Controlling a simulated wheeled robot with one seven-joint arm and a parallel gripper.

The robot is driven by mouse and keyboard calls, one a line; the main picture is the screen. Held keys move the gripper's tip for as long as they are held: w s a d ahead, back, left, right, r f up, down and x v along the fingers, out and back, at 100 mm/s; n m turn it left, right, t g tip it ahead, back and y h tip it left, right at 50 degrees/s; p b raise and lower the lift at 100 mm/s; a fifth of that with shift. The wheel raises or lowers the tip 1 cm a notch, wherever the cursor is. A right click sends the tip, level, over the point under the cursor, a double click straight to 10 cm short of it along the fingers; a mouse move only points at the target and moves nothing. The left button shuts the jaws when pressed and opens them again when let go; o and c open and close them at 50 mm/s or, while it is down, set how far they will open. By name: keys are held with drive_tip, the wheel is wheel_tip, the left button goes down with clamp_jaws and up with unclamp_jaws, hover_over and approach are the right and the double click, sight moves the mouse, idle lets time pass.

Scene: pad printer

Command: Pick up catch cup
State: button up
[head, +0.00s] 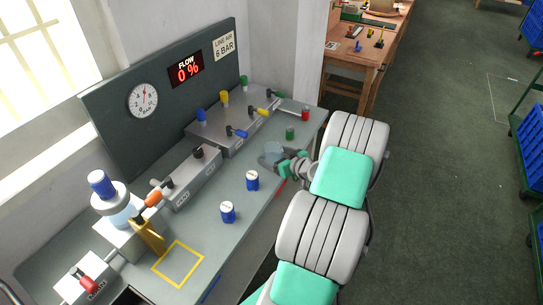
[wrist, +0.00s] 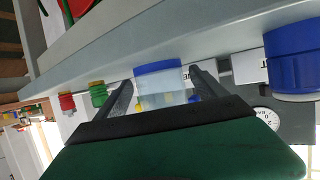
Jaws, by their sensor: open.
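The catch cup looks like a small clear cup with a blue band (wrist: 160,84). It appears inverted in the wrist view, with its blue end at the bench surface. In the head view a pale clear cup (head: 272,149) stands near the bench's front edge, partly hidden by my gripper (head: 284,164). In the wrist view my gripper (wrist: 161,79) is open, one dark finger on each side of the cup. The fingers do not clearly touch it, and how deep it sits between them is hard to tell.
Two blue containers (head: 252,181) (head: 228,212) stand nearer. The valve block (head: 232,131) rises behind. A yellow-outlined square (head: 178,264) on the bench is empty.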

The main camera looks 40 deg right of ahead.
drive_tip(key=shift+s, duration=0.1)
drive_tip(key=shift+c, duration=0.3)
drive_tip(key=c, duration=1.3)
